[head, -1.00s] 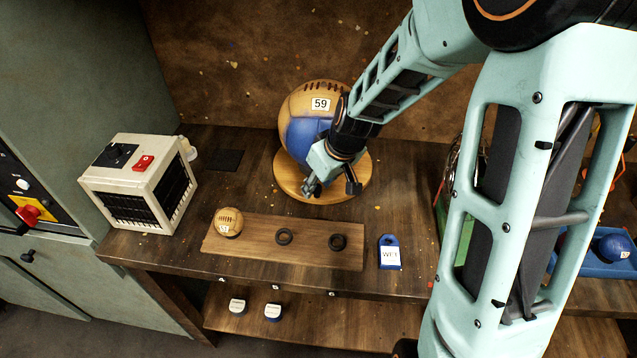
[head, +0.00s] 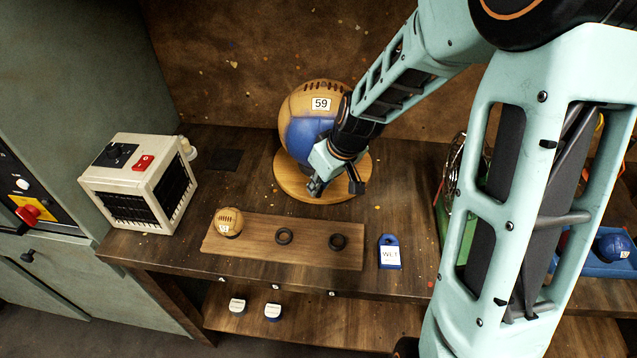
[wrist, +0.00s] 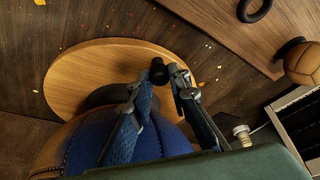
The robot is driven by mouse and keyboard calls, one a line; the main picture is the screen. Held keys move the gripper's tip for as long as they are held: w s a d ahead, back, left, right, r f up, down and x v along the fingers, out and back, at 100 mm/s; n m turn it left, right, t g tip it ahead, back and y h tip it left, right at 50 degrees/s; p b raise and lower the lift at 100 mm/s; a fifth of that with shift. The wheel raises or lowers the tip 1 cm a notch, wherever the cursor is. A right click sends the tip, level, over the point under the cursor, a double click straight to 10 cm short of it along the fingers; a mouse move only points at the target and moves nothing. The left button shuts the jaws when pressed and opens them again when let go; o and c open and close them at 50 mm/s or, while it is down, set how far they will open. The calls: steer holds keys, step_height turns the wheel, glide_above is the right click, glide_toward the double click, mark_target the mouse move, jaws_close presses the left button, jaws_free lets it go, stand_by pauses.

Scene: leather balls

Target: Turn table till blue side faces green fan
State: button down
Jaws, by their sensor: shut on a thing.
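The turntable (head: 345,192) is a round wooden disc on the bench, also in the wrist view (wrist: 85,75). A large tan and blue ball (head: 303,105) sits on it, label 59 toward the head camera; its blue side (head: 300,140) faces front. My gripper (head: 336,188) is low at the disc's front; in the wrist view (wrist: 160,77) its fingers are shut on a small black knob (wrist: 158,68) at the disc's edge. A green thing with a wire cage (head: 452,180), seemingly the green fan, stands at right, partly hidden by my arm.
A cream heater-like box (head: 140,185) stands left. In front are a wooden board (head: 255,252) with a small ball (head: 228,222) and two black rings, and a blue tag (head: 389,252). A blue tray (head: 592,262) with a blue ball is at far right.

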mark_target(365, 180)
steer(key=shift+d+n+g+y, duration=0.3)
steer(key=shift+d+n+g, duration=0.1)
steer(key=shift+d+n, duration=0.9)
steer(key=shift+w+d+n+y+p, duration=0.15)
steer(key=shift+d+n+y+p, duration=0.15)
steer(key=shift+d+n+p, duration=0.45)
steer(key=shift+w+d+n+g, duration=0.2)
steer(key=shift+d+n+g, duration=0.3)
steer(key=shift+d+n, duration=0.5)
steer(key=shift+w+d+n+g+y+p, duration=0.2)
steer(key=shift+w+d+n+g+p, duration=0.15)
steer(key=shift+d+n, duration=0.35)
steer(key=shift+w+d+n+g+y+p, duration=0.2)
steer(key=shift+w+d+n+g+p, duration=0.15)
steer(key=shift+d+n, duration=0.3)
steer(key=shift+w+d+n+g+p, duration=0.4)
steer(key=shift+w+d+n+g, duration=0.2)
steer(key=shift+w+d+n, duration=1.1)
steer(key=shift+w+d+n+g, duration=0.3)
steer(key=shift+w+n, duration=0.3)
steer(key=shift+n, duration=0.2)
steer(key=shift+w+d+n+g, duration=0.3)
steer(key=shift+w+n, duration=0.25)
steer(key=shift+n, duration=0.25)
steer(key=shift+w+d+n+g+h, duration=0.15)
steer(key=shift+w+n+h, duration=0.05)
steer(key=shift+w+n, duration=0.3)
steer(key=shift+w+d+n+g+h, duration=0.15)
steer(key=shift+w+n+h, duration=0.05)
steer(key=shift+w+n, duration=0.25)
